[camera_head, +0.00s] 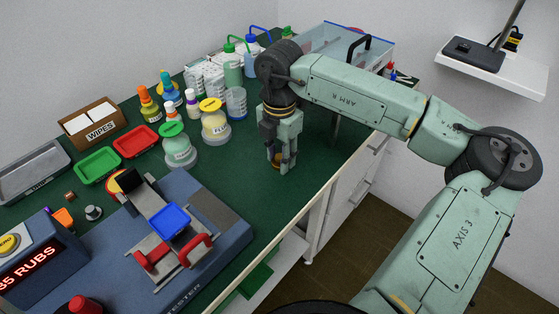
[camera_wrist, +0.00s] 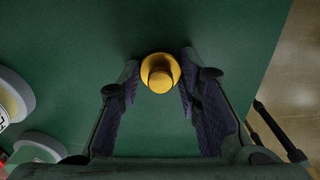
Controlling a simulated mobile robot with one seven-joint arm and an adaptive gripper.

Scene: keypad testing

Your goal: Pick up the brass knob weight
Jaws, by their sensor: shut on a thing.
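The brass knob weight (camera_wrist: 160,73) shows in the wrist view as a round golden body with a knob on top, between the tips of my gripper's fingers (camera_wrist: 160,85). In the head view the weight (camera_head: 277,166) is a small brass patch low between the fingertips of my gripper (camera_head: 277,163). My gripper points straight down and is shut on the weight. The weight is at or very close to the green bench top; I cannot tell whether it touches. The fingers hide part of its sides.
The green bench top (camera_head: 311,130) is clear around my gripper, and its front edge is close on the right. Bottles, including a yellow-lidded one (camera_head: 215,124), stand to the left. A blue tester (camera_head: 222,228) with red handles is at the front. A clear bin (camera_head: 335,50) stands behind.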

